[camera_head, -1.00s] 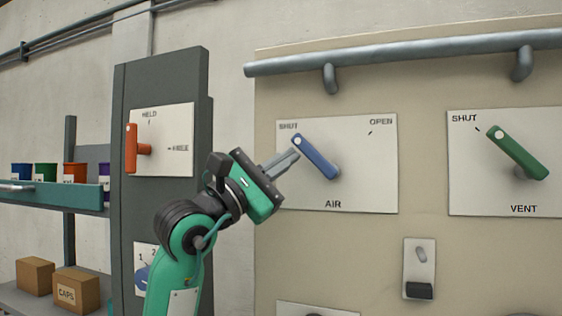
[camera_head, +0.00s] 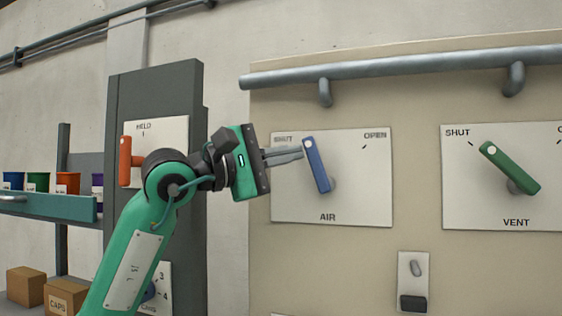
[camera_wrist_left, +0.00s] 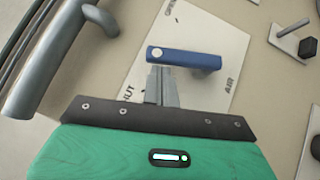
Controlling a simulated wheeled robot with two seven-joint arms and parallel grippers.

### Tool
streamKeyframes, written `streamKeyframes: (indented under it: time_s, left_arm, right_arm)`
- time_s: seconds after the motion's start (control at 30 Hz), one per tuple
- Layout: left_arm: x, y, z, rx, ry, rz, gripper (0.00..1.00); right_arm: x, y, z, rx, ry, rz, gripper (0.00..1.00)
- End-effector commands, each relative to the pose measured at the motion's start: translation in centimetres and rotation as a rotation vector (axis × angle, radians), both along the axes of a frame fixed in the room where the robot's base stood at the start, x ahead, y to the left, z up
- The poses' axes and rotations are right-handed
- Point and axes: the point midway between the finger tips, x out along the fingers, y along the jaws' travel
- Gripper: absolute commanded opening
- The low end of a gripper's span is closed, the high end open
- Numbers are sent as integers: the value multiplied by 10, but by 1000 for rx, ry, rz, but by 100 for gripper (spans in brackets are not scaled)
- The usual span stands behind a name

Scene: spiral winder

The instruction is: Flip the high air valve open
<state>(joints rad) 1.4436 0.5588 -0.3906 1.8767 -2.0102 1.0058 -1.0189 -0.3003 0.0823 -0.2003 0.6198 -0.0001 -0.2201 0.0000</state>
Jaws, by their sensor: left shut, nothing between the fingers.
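The high air valve is a blue lever (camera_head: 317,165) on a white plate (camera_head: 365,190) marked SHUT, OPEN and AIR. Its free end points up and slightly left, between the SHUT and OPEN marks and nearer SHUT. My left gripper (camera_head: 300,153) is shut and empty, its fingertips at the left side of the lever near its free end. In the left wrist view the fingertips (camera_wrist_left: 160,70) sit right by the blue lever (camera_wrist_left: 185,57) near its white-dotted end; they appear to touch it. My right gripper is not in view.
A green VENT lever (camera_head: 510,167) is on the plate to the right. A grey pipe (camera_head: 400,68) runs above the plates. A red lever (camera_head: 126,160) on a grey cabinet (camera_head: 190,100) and a shelf (camera_head: 50,207) with cups are at left. A small switch (camera_head: 414,282) sits below.

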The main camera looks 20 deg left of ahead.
Motion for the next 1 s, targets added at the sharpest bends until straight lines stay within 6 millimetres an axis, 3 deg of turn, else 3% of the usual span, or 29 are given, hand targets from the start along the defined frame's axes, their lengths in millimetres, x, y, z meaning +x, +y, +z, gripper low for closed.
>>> streamKeyframes:
  time_s: [0.3, 0.4, 0.9, 1.0]
  left_arm:
    - [-1, -18, 14, 37, -2, -1, 0]
    - [-2, -24, 20, 125, -7, 2, 0]
    - [-2, -58, 24, 172, -7, -1, 0]
    - [-3, -63, 26, 244, -10, 0, 0]
  right_arm:
    - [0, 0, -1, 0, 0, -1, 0]
    - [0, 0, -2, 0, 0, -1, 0]
    - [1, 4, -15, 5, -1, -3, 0]
    - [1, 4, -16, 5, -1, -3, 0]
